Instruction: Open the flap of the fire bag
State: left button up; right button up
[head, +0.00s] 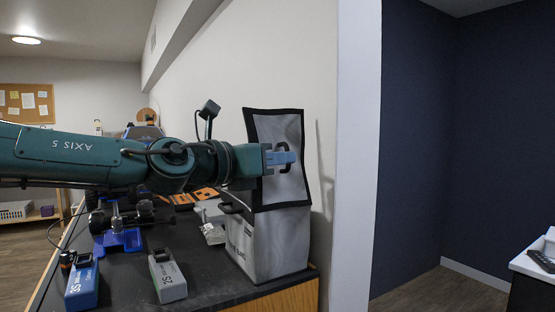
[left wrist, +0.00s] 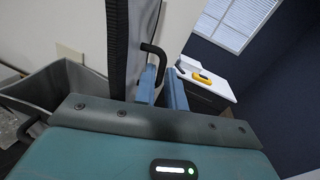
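The fire bag (head: 268,243) is a silver-grey box-shaped bag with black trim at the right end of the dark bench. Its flap (head: 282,133) stands up above the bag, and the grey inside of the bag (left wrist: 38,90) shows in the left wrist view. A black loop handle (left wrist: 150,48) sticks out from the flap's face. My left gripper (head: 280,158) is at the flap, its blue fingers close together on both sides of the handle bar and seemingly shut on it. The fingers also show in the left wrist view (left wrist: 162,90). My right gripper is not in view.
The bench (head: 205,290) holds a blue battery box (head: 82,287), a grey box (head: 167,276) and a vehicle chassis (head: 118,215) on a blue stand. A white wall stands close behind the bag. Open floor lies to the right, before a white-topped counter (head: 530,262).

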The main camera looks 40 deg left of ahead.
pick_arm(q)
jog(key=shift+o, duration=0.4)
jog(key=s+a+b, duration=0.2)
jog(key=s+b, duration=0.1)
jog(key=s, duration=1)
jog(key=shift+a+r, duration=0.2)
jog(key=shift+a, duration=0.1)
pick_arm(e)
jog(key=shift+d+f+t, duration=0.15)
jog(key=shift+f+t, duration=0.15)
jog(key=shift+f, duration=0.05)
